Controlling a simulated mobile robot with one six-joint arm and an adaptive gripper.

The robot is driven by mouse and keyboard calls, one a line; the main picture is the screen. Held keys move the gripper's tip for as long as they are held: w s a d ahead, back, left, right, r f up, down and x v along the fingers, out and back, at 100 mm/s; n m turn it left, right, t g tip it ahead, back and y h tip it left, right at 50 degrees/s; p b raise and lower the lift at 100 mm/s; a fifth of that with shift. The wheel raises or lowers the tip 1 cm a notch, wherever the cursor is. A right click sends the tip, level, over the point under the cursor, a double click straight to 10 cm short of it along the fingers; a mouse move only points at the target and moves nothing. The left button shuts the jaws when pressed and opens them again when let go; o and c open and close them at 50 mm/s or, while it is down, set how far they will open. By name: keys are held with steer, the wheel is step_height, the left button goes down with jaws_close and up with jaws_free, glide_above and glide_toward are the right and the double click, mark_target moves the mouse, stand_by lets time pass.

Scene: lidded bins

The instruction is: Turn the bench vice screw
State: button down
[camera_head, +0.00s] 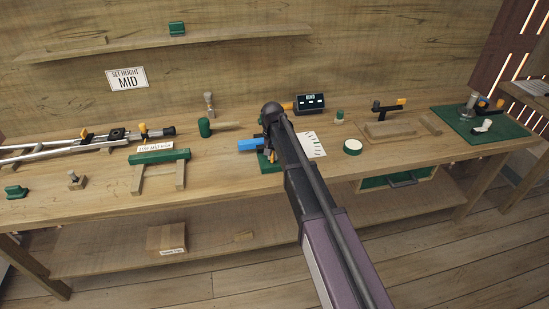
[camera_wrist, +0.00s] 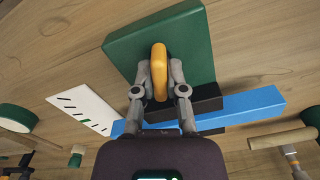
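The bench vice sits near the middle of the bench on a green base (camera_head: 266,166), which fills the top of the wrist view (camera_wrist: 190,40). Its dark jaws (camera_wrist: 196,105) lie beside a long blue bar (camera_wrist: 252,107), which also shows in the head view (camera_head: 249,144). An upright orange screw handle (camera_wrist: 160,66) stands over the base. My gripper (camera_wrist: 160,75) has a finger against each side of this handle and appears shut on it. In the head view, my gripper (camera_head: 270,140) and arm hide most of the vice.
A green mallet (camera_head: 205,127) and a small trestle (camera_head: 160,157) stand to the left. A sheet with marks (camera_head: 312,145), a round green-rimmed tin (camera_head: 353,147) and a dark display box (camera_head: 311,103) are to the right. The bench front has clear room.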

stand_by(0.3)
steer(key=shift+n, duration=2)
steer(key=shift+n, duration=2)
steer(key=shift+n, duration=0.3)
steer(key=shift+s+a+n, duration=0.1)
steer(key=shift+n, duration=1.9)
